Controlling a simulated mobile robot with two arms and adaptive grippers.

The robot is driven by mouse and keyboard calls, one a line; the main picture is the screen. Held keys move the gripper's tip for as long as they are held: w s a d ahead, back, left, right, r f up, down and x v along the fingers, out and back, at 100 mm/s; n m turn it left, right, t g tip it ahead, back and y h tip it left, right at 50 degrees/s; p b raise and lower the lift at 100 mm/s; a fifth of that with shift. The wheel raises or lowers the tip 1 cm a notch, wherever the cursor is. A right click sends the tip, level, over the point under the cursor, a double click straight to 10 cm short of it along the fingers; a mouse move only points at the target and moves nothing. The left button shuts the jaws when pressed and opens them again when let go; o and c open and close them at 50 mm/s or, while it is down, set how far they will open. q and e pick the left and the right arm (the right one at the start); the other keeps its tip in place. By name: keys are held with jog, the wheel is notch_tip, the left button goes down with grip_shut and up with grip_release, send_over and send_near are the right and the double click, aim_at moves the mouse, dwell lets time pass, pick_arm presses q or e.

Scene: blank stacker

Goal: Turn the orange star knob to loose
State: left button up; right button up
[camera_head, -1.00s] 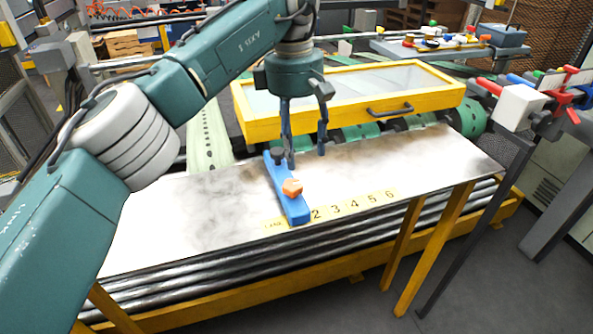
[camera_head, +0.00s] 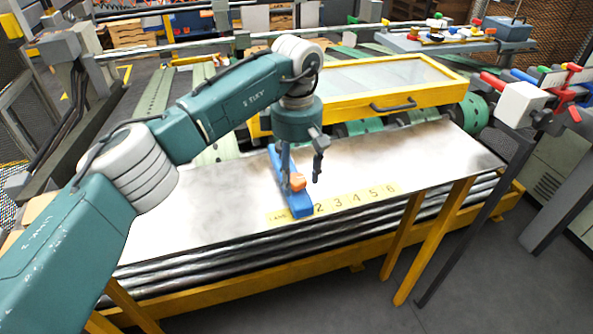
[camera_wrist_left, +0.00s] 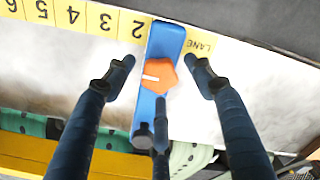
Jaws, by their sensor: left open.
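The orange star knob (camera_head: 297,181) sits on a blue bar (camera_head: 299,205) lying across the pale metal table, by the lane label strip. In the left wrist view the knob (camera_wrist_left: 158,75) shows a white mark pointing left in the picture. My left gripper (camera_head: 301,181) is open and points down over the bar. In the wrist view its fingertips (camera_wrist_left: 161,68) lie one on each side of the knob, apart from it. One finger partly hides the knob in the head view. How high the fingertips are above it I cannot tell. My right gripper is not in view.
The yellow strip (camera_head: 355,200) with numbers runs along the table's front edge. A yellow-framed clear cover (camera_head: 385,92) with a dark handle stands behind the bar. The worn table top (camera_head: 400,155) is clear to the right.

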pick_arm(q)
jog(key=c, duration=1.1)
jog(key=shift+c, duration=0.2)
